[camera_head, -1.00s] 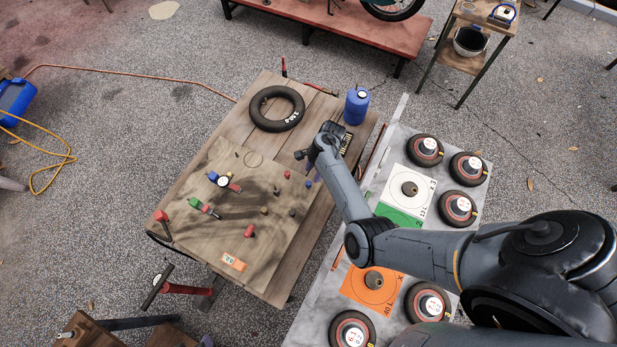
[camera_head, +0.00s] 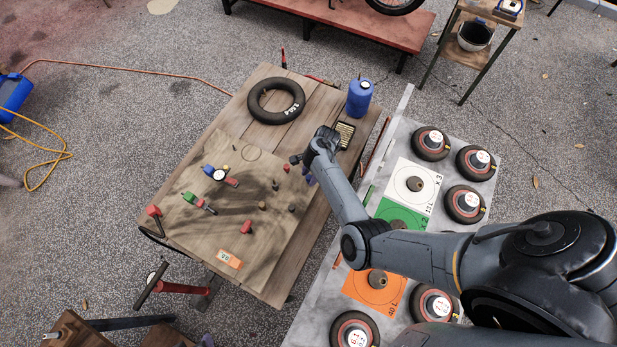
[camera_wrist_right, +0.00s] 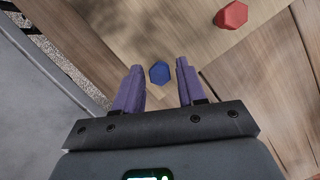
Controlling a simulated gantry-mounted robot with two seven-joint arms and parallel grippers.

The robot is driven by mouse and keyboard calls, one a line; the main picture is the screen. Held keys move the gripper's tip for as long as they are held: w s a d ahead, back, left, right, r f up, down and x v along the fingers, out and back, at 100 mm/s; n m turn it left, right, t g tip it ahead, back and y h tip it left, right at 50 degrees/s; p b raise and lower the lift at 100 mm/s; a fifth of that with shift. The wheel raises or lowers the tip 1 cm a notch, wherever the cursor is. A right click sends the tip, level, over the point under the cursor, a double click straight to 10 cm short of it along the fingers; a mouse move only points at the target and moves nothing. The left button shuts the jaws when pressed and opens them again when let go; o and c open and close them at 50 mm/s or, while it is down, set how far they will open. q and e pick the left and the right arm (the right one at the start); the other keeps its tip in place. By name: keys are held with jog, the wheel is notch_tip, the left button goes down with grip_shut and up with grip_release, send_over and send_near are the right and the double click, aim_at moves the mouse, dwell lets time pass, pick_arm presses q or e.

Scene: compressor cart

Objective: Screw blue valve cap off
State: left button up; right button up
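The blue valve cap (camera_wrist_right: 159,72) is a small six-sided piece on the wooden board in the right wrist view. My right gripper (camera_wrist_right: 159,67) is open, with its purple fingers to the left and right of the cap and a gap on each side. How high the fingertips are above the cap is hard to tell. In the head view my right gripper (camera_head: 310,179) points down over the table's right side, and the blue cap cannot be made out there. A red cap (camera_wrist_right: 231,14) sits up and right of the blue one in the wrist view. My left gripper is not in view.
The wooden table (camera_head: 225,120) bears an inner tube (camera_head: 276,101), a blue bottle (camera_head: 360,98), gauges and several small caps. A grey bench (camera_head: 400,150) with several small wheels stands to the right, beneath my right arm. An orange label (camera_head: 229,259) lies at the board's front.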

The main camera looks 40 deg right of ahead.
grip_shut()
jog(key=shift+c, duration=2)
grip_release()
grip_shut()
jog(key=shift+r+n+p, duration=0.1)
jog(key=shift+n+p, duration=0.35)
jog(key=shift+n, duration=0.15)
jog(key=shift+w+n+g, duration=0.1)
jog(key=shift+n+g, duration=0.3)
jog(key=shift+n, duration=0.6)
jog(key=shift+p, duration=0.3)
